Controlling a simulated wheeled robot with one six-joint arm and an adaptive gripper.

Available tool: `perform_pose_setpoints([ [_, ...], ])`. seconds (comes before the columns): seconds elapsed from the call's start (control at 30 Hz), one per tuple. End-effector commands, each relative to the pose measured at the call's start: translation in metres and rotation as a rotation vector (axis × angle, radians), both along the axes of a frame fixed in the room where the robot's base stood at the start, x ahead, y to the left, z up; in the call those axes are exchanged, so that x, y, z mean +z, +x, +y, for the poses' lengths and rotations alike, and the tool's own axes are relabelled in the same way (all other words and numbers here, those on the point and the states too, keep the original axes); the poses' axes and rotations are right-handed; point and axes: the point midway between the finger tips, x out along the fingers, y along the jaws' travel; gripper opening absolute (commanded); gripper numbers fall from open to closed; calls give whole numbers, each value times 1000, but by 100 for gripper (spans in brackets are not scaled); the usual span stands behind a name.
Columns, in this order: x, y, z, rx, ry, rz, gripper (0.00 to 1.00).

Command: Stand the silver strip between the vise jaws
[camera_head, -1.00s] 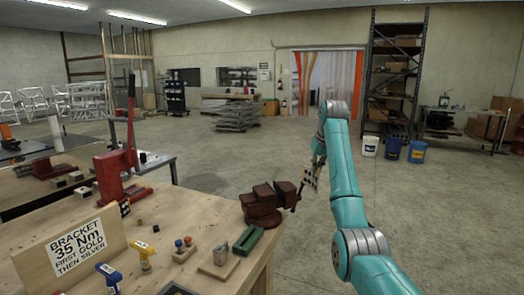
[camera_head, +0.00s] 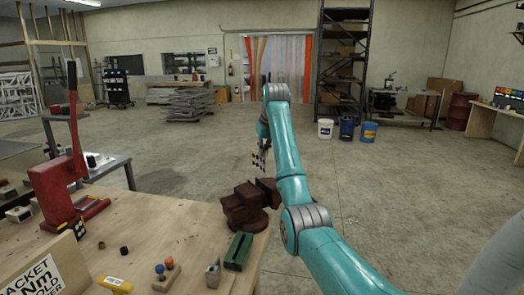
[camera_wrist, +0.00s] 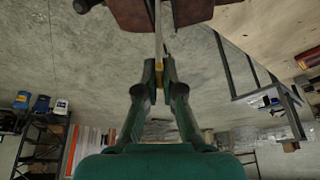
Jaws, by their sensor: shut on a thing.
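The dark red vise (camera_head: 243,210) stands at the far right corner of the wooden bench. In the wrist view its two jaws, left (camera_wrist: 132,12) and right (camera_wrist: 190,10), are at the top with a gap between them. The thin silver strip (camera_wrist: 158,32) runs from my fingertips up into that gap; I cannot tell if it touches either jaw. My gripper (camera_wrist: 159,68) is shut on the strip's near end, where a small yellow patch shows. In the head view my gripper (camera_head: 262,150) is small, just above and behind the vise, and the strip cannot be made out.
A green block (camera_head: 239,251), a grey piece (camera_head: 212,274) and a small holder with red and blue knobs (camera_head: 166,275) are on the bench near the vise. A red press (camera_head: 62,180) stands at left. The floor right of the bench is open.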

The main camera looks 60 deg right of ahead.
Motion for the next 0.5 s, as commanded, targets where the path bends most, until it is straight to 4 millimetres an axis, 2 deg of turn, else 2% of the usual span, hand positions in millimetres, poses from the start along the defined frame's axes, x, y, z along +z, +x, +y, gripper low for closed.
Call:
perform_pose_setpoints([
  [0.17,-4,-1,1,1,-1,1,0],
  [0.5,-26,-1,1,1,-1,1,0],
])
